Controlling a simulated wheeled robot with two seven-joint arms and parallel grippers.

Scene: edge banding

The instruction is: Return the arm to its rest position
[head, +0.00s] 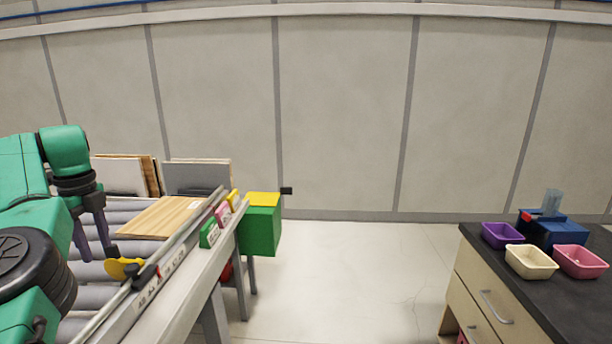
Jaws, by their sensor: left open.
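My left arm (65,150), green with black joints, comes in from the left edge. Its left gripper (97,254) points down over the roller conveyor with its two dark fingers apart and nothing seen between them. A wooden board (163,217) lies flat on the rollers to the right of the gripper, apart from it. A yellow rounded piece (118,268) sits just below and right of the fingers, near the conveyor's front rail. Whether the fingers touch it I cannot tell. My right gripper is not in view.
The roller conveyor (122,204) has a metal side rail (165,312) with green, pink and yellow blocks. More boards stand upright behind it. A green box with a yellow top (260,228) is at its end. A dark-topped cabinet (560,290) with bins stands right. The floor between is clear.

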